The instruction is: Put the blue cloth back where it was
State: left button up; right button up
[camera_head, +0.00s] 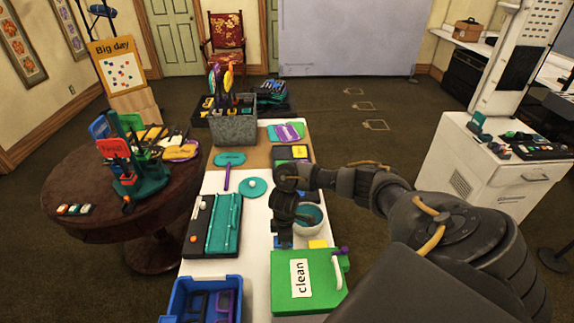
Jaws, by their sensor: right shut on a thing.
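My right gripper (284,236) comes in from the right and points down over the white table, just left of a white bowl (318,228) with a teal inside. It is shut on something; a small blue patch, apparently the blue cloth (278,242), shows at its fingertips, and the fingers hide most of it. The green box (325,290) with a "clean" label is just in front of the gripper. I cannot tell whether the cloth touches the table or the box. My left gripper is not in view.
A blue bin (176,304) with glasses stands front left. A black case with a teal panel (222,228) lies behind it. A grey box (233,126) of props stands at the back. A yellow piece (318,244) is beside the bowl. A round table (75,190) stands left.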

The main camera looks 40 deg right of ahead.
jog(key=shift+s+d+f, duration=0.1)
jog(key=f, duration=0.3)
jog(key=shift+s+d+p, duration=0.2)
jog(key=shift+d+p, duration=0.05)
jog(key=shift+p, duration=0.1)
jog(key=shift+w+f, duration=0.1)
jog(key=shift+f, duration=0.3)
jog(key=shift+f, duration=0.1)
jog(key=o, duration=1)
jog(key=shift+c, duration=0.2)
